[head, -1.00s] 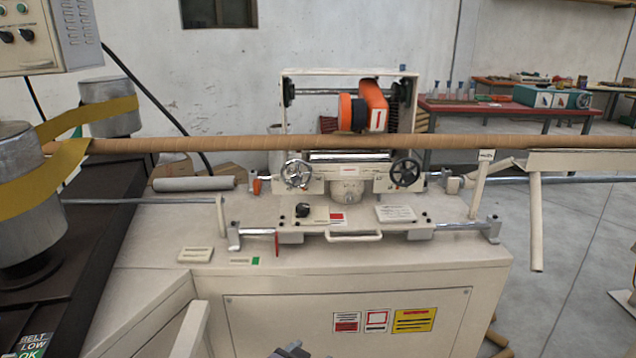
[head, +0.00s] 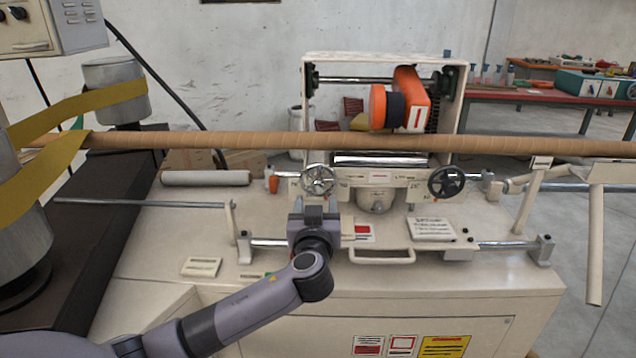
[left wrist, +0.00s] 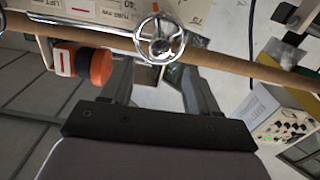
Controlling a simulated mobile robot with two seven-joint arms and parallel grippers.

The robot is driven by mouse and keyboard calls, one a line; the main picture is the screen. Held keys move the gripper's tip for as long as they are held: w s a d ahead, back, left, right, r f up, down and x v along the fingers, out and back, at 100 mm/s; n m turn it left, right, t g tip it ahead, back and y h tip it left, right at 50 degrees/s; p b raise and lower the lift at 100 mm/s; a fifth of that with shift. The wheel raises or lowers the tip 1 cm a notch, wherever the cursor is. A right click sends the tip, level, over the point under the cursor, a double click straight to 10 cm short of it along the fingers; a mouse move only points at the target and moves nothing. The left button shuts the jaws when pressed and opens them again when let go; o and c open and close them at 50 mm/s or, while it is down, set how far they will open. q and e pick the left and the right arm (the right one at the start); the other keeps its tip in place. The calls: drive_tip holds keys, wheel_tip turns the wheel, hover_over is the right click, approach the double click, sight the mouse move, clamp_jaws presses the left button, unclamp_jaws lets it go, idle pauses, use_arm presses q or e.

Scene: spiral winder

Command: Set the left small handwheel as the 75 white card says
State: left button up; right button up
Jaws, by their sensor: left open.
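The left small handwheel (head: 317,180) is a chrome spoked wheel on the front of the winder's cream carriage. In the left wrist view the handwheel (left wrist: 160,39) is at the top, just beyond the fingers. My left gripper (head: 314,206) is just below the handwheel in the head view, open and apparently empty. Its two fingers also show in the left wrist view (left wrist: 160,88). A white card (head: 432,228) with dark print lies on the carriage's front plate to the right; its print is too small to read. My right gripper is not in view.
A black handwheel (head: 446,182) sits to the right on the same carriage. The long brown tube (head: 240,141) runs across just above both wheels. An orange and black unit (head: 405,100) stands behind. A handle (head: 382,257) juts out in front.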

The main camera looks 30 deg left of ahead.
sight(317, 188)
use_arm(q)
drive_tip(key=shift+p+x, duration=0.75)
drive_tip(key=shift+x, duration=2.75)
drive_tip(key=c, duration=1)
